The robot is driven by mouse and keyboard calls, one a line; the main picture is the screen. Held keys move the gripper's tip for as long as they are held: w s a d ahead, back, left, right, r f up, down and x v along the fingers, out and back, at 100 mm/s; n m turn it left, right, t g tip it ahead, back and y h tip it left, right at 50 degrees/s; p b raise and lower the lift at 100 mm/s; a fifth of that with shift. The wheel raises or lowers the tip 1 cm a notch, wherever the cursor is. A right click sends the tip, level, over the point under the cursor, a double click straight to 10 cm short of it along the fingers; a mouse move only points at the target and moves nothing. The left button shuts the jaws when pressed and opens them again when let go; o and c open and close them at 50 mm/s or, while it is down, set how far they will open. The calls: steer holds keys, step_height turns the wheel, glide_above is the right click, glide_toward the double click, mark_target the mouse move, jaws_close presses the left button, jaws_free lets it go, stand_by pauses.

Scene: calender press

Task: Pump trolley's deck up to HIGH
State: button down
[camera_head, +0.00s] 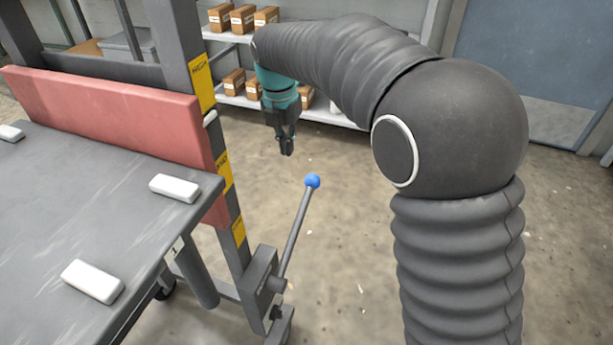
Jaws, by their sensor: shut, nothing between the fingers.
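The trolley's grey deck (110,205) fills the lower left, with several white blocks (174,188) on it. Its near corner carries a small label "1". An upright post (188,50) with yellow level labels stands behind the deck. The top label (201,82) appears to read HIGH, and the deck sits well below it. A pump lever (296,232) with a blue ball knob (312,181) rises, tilted slightly right, from a grey pump box (262,290). My gripper (287,152) points down, shut and empty. In the picture it is above and left of the knob, apart from it.
A red padded bar (115,115) runs along the back of the deck. A white shelf (325,112) with brown boxes (243,18) stands at the back. A blue-grey door (535,65) is at the right. The concrete floor around the lever is clear.

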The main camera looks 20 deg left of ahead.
steer(key=s+d+r, duration=0.3)
steer(key=s, duration=0.2)
steer(key=shift+r+t, duration=0.2)
steer(key=shift+t, duration=0.2)
steer(key=shift+f, duration=0.1)
steer(key=b, duration=0.1)
glide_above(308, 188)
steer(key=s+a, duration=0.1)
steer(key=s, duration=0.3)
step_height(308, 188, down, 10)
steer(key=shift+w+d+f, duration=0.1)
steer(key=shift+w+f, duration=0.2)
steer(key=shift+w, duration=0.35)
steer(key=shift+w+d+f, duration=0.1)
steer(key=shift+w+f, duration=0.2)
steer(key=shift+w, duration=0.3)
steer(key=shift+w+d+f, duration=0.1)
steer(key=shift+w+f, duration=0.25)
steer(key=shift+w, duration=0.2)
